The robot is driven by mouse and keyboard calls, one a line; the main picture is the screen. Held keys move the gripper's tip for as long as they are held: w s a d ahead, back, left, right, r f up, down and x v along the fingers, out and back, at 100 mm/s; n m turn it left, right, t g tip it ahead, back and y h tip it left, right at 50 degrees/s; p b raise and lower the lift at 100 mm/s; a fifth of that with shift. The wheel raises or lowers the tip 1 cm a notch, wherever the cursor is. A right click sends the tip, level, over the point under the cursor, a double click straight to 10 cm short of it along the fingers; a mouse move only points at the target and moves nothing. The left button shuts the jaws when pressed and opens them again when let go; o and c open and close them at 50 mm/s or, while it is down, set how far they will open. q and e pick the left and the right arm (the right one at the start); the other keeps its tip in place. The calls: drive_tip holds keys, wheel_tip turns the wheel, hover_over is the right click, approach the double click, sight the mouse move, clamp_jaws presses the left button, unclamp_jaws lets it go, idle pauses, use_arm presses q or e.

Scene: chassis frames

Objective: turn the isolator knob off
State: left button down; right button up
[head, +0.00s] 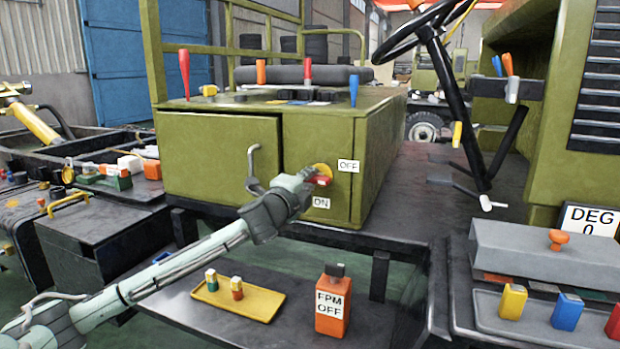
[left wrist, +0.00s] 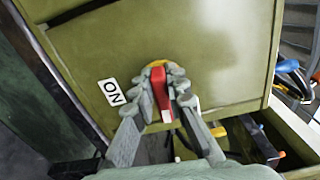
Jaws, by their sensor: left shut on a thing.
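The isolator knob (head: 319,181) is a red handle on a yellow disc, on the front of the olive-green box. An OFF label (head: 348,165) is to its upper right and an ON label (head: 321,203) is below it. My left gripper (head: 311,178) reaches in from the left and is shut on the knob, hiding part of it. In the left wrist view the red knob (left wrist: 158,88) lies between the fingers of my left gripper (left wrist: 165,92). The ON label (left wrist: 112,91) shows at left there. I cannot tell exactly which label the handle points to. My right gripper is not in view.
A bent grey door handle (head: 253,170) stands out just left of my gripper.

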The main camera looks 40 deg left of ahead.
use_arm(q)
drive_tip(key=shift+f+n, duration=0.1)
drive_tip(key=shift+n, duration=0.3)
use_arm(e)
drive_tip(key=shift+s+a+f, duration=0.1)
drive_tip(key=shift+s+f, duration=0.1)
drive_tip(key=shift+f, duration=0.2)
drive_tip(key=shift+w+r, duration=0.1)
use_arm(q)
drive_tip(key=c, duration=1.5)
unclamp_jaws()
drive_tip(key=shift+c, duration=0.2)
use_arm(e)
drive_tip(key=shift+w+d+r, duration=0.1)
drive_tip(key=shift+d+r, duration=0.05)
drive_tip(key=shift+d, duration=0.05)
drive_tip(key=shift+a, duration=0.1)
use_arm(q)
drive_tip(key=shift+s, duration=0.15)
drive_tip(key=v, duration=1.1)
drive_tip(key=shift+s, duration=0.35)
drive_tip(key=shift+d, duration=0.2)
